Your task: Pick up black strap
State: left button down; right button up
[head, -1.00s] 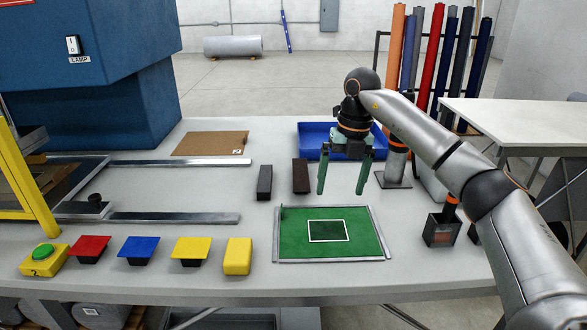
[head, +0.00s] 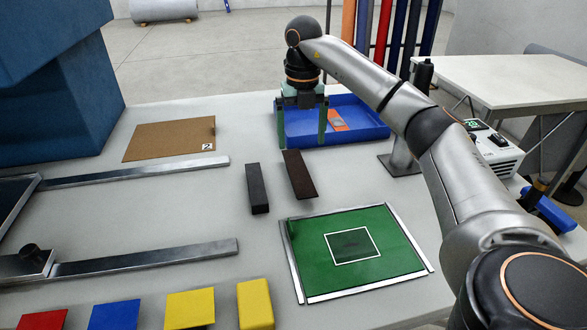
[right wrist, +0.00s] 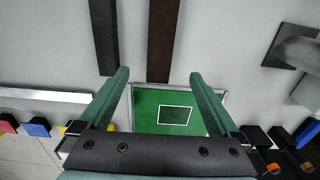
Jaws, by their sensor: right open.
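A black strap (head: 257,188), a dark block-like bar, lies lengthwise on the grey table, left of centre in the head view. A dark brown strip (head: 299,175) lies close to its right. In the right wrist view the black strap (right wrist: 102,35) is at upper left and the brown strip (right wrist: 163,45) is near the middle. My right gripper (head: 302,143) is open and empty. In the head view it shows just behind the brown strip, before the blue tray. In the wrist view its fingertips (right wrist: 158,72) show either side of the brown strip's end. My left gripper is not in view.
A green mat (head: 310,261) in a metal frame lies in front of the strips. A blue tray (head: 365,130) is behind. A brown board (head: 165,140) and metal rails (head: 150,255) are on the left. Coloured blocks (head: 255,305) line the front edge.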

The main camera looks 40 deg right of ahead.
aim_at(301, 179)
notch_tip(301, 179, down, 10)
jog(key=shift+s+r, duration=0.1)
dwell(0.4)
jog(key=c, duration=1.4)
jog(key=shift+c, duration=0.2)
